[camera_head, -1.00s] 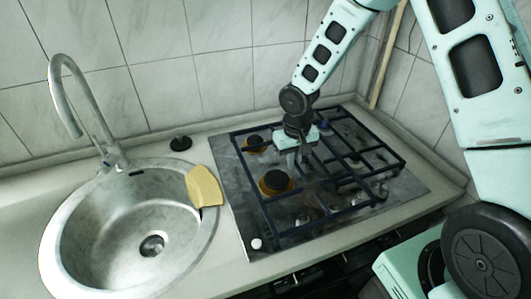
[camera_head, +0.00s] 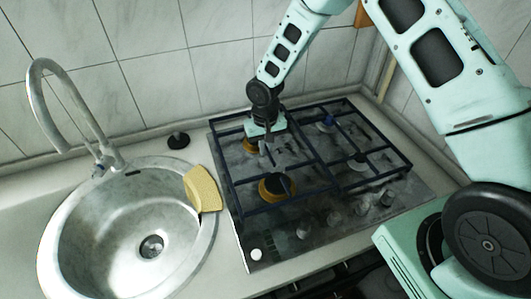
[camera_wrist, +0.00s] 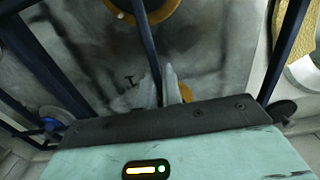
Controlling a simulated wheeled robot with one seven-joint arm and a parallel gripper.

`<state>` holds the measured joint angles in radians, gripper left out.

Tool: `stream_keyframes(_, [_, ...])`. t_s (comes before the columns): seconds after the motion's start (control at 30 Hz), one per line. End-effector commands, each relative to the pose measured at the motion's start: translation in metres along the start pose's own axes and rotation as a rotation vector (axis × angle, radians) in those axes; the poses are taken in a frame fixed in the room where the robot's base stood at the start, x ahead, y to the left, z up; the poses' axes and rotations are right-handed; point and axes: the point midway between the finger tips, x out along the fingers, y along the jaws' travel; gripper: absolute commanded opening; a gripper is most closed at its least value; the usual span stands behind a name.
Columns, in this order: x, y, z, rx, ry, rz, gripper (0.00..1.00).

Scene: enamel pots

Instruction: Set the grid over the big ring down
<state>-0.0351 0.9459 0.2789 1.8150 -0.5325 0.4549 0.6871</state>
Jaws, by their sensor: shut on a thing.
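The dark blue grid (camera_head: 311,145) lies level over the steel hob. My gripper (camera_head: 266,150) is shut on one of its bars, in the left half of the grid. In the wrist view the two fingertips (camera_wrist: 170,90) pinch the dark bar (camera_wrist: 143,40). The big ring (camera_head: 277,187), brass-coloured with a black cap, shows through the grid's front left opening. Its brass edge (camera_wrist: 150,12) also shows at the top of the wrist view. I cannot tell whether the grid touches the hob or hangs just above it.
Several knobs (camera_head: 334,218) line the hob's front, clear of the grid. A smaller brass ring (camera_head: 250,144) is partly behind my gripper. The sink (camera_head: 60,235), a yellow sponge (camera_head: 202,188) and a black plug (camera_head: 178,140) are at left. A tiled wall (camera_head: 150,60) stands behind.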

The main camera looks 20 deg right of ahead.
Motion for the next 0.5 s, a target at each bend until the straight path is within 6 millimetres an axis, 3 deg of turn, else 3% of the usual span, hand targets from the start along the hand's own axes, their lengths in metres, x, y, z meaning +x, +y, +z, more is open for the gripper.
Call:
stream_keyframes(0.23, [0.029,0.000,0.000,0.001,-0.001,0.000,0.00])
stream_keyframes(0.5, [0.034,0.000,-0.001,0.000,0.002,0.000,0.00])
